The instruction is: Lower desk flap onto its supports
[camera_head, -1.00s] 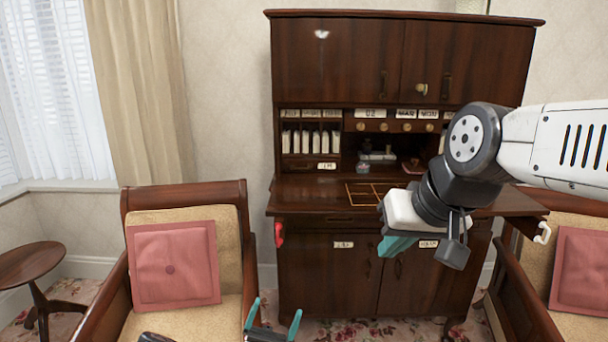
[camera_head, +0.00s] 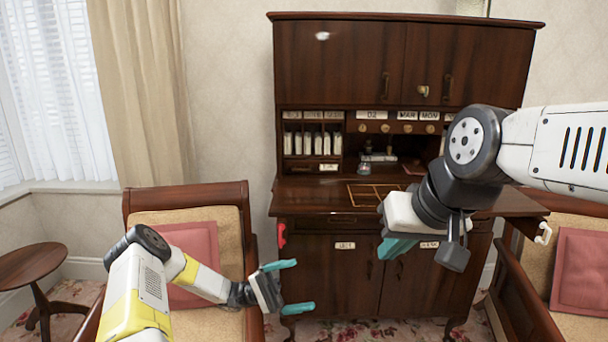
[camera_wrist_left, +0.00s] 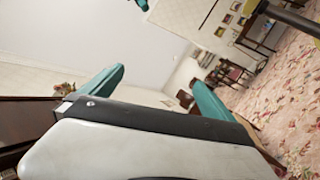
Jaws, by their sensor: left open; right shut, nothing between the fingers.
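The dark wood desk (camera_head: 325,270) stands against the wall in the head view. Its writing surface or flap (camera_head: 318,198) looks level below the pigeonholes, with a gold-lined grid on it. A red piece (camera_head: 281,236) sticks out below its left edge, and a white hook-like piece (camera_head: 543,235) below its right edge. My left gripper (camera_head: 299,286) is open and empty in front of the lower left cabinet, below the flap. Its spread teal fingers also show in the left wrist view (camera_wrist_left: 158,76). My right gripper (camera_head: 396,248) is shut and empty before the desk front; its arm hides the flap's right part.
An armchair with a pink cushion (camera_head: 195,250) stands left of the desk, partly behind my left arm. Another armchair with a pink cushion (camera_head: 580,270) is at the right. A small round table (camera_head: 30,265) is at the far left. Small items stand in the pigeonholes.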

